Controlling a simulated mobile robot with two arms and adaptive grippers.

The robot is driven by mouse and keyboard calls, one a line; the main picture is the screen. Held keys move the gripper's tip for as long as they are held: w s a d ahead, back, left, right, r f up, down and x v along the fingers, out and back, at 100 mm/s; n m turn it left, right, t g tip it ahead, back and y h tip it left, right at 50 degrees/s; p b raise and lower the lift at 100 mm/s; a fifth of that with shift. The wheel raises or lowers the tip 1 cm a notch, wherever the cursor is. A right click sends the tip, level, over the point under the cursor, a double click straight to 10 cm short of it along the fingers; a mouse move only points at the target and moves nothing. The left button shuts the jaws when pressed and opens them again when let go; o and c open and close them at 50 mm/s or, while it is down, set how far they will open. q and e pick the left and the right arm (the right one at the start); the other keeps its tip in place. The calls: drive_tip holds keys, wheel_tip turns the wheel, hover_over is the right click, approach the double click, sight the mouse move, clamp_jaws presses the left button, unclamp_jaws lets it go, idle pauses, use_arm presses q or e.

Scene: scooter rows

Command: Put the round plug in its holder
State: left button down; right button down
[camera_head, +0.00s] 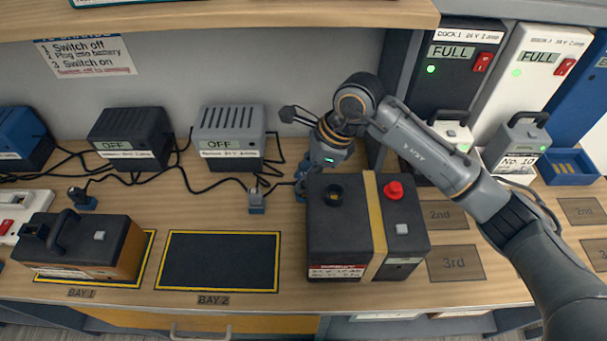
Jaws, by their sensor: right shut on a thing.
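My right gripper (303,178) points down behind the left rear corner of a large grey battery box (335,235). It is shut on what appears to be the round plug, which is small, dark and mostly hidden. A dark cable runs along the bench to it. A small blue-grey block (300,194), which may be a holder, shows right below the fingers; I cannot tell whether the plug touches it. Another small blue-grey holder (256,203) stands to the left, with a plug-like piece at its top. My left gripper is not in view.
The grey box has a round black socket (333,192) and a red knob (394,190) on top. Two chargers reading OFF (228,120) stand behind. Bay 2 (220,262) is empty; an orange-sided battery (80,247) sits in Bay 1. A shelf (220,22) overhangs the back.

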drive_tip(key=shift+f+b, duration=0.8)
drive_tip(key=shift+f, duration=0.05)
drive_tip(key=c, duration=1.1)
unclamp_jaws()
drive_tip(key=shift+o, duration=0.2)
drive_tip(key=v, duration=0.7)
drive_tip(key=shift+r, duration=0.25)
drive_tip(key=shift+d, duration=0.1)
